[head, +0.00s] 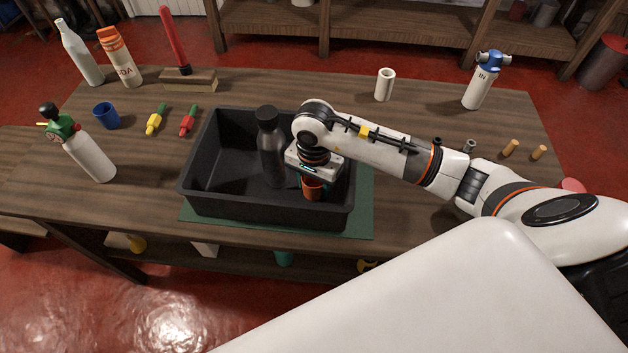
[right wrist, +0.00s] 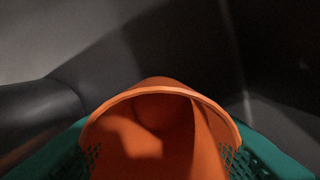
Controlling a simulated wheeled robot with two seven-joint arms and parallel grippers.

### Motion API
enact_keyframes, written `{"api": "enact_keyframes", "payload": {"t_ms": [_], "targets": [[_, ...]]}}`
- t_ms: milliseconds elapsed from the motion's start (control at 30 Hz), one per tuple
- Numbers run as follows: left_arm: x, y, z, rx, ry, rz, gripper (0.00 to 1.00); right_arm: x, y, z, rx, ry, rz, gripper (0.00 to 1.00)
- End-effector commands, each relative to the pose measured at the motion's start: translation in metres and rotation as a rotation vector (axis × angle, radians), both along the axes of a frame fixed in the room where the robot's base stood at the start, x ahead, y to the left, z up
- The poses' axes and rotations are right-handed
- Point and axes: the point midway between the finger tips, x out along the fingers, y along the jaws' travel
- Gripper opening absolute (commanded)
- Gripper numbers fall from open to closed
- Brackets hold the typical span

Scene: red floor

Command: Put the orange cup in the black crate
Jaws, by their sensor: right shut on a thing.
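The orange cup (head: 313,188) is inside the black crate (head: 205,203), near its right end. My right gripper (head: 312,182) is shut on the cup and reaches down into the crate. In the right wrist view the cup (right wrist: 160,125) fills the lower middle, its open rim showing between the green finger pads of the gripper (right wrist: 160,150). The crate's dark walls (right wrist: 275,60) surround it there. I cannot tell whether the cup touches the crate floor. My left gripper is not in view.
A dark bottle (head: 270,150) stands in the crate just left of my right gripper. The crate sits on a green mat (head: 364,215) on the wooden table (head: 420,110). A blue cup (head: 106,116), several bottles and tools stand at the left; a white cup (head: 384,86) stands behind.

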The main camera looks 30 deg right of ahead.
Motion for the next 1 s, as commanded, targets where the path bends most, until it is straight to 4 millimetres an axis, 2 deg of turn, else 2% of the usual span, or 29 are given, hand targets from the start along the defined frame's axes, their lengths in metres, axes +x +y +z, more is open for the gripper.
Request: {"api": "enact_keyframes", "payload": {"t_ms": [267,300,433,700,833,1000], "targets": [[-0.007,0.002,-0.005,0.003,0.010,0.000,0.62,0.000,0.000,-0.003,0.001,-0.001,0.000,0.26],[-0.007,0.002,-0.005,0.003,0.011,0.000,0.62,0.000,0.000,-0.003,0.001,-0.001,0.000,0.49],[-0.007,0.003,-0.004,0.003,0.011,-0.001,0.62,0.000,0.000,-0.002,0.000,0.000,0.000,0.69],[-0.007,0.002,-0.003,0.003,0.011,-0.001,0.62,0.000,0.000,-0.001,0.000,0.000,0.000,0.69],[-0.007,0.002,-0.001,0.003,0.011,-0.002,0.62,0.001,0.000,0.006,0.000,-0.002,0.000,0.69],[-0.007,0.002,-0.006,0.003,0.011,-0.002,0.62,0.002,0.000,0.036,0.001,-0.008,0.001,0.69]]}}
